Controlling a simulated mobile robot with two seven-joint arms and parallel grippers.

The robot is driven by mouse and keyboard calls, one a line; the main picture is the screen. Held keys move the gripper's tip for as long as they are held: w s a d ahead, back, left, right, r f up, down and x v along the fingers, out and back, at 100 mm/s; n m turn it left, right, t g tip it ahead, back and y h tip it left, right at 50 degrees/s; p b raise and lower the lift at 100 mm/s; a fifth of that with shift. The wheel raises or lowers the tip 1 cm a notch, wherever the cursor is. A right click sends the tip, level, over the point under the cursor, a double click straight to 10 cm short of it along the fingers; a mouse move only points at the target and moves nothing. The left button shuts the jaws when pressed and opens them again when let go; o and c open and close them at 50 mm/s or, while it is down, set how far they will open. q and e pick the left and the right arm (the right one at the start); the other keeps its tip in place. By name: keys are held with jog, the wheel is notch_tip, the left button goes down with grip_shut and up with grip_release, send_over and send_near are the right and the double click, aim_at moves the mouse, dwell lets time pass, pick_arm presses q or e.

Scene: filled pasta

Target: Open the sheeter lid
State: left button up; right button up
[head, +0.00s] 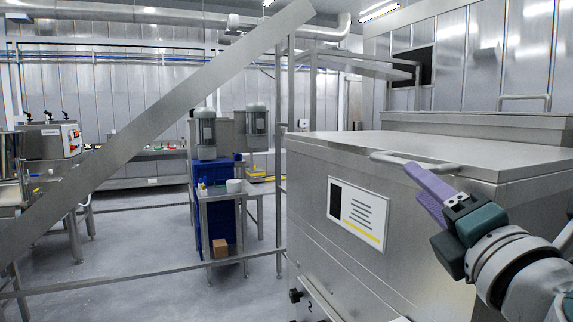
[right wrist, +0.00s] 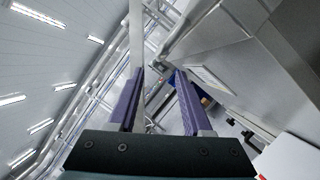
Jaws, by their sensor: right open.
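The sheeter (head: 330,235) is a large steel box at the right of the head view, with a white label on its front. Its flat lid (head: 440,148) lies level on top, closed. A light bar handle (head: 384,157) sticks out at the lid's front edge. My right gripper (head: 415,172) has purple fingers, with the tips right by the handle. It is open in the right wrist view (right wrist: 159,74). I cannot tell whether the handle lies between the fingers. My left gripper is not in view.
A steel frame post (head: 278,150) and a slanting beam (head: 150,115) stand left of the sheeter. A small steel table (head: 222,192) stands farther back, with a blue bin beside it. Grey floor (head: 130,260) is open at the left.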

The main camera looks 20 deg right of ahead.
aim_at(402, 160)
jog(key=p+x, duration=0.1)
jog(key=x, duration=0.6)
jog(key=shift+w+d+r+p, duration=0.2)
jog(key=shift+w+p, duration=0.05)
jog(key=shift+p, duration=0.15)
jog(key=shift+w+d+r, duration=0.1)
jog(key=shift+w+d, duration=0.05)
jog(key=shift+w, duration=0.5)
jog(key=shift+c, duration=0.3)
grip_shut()
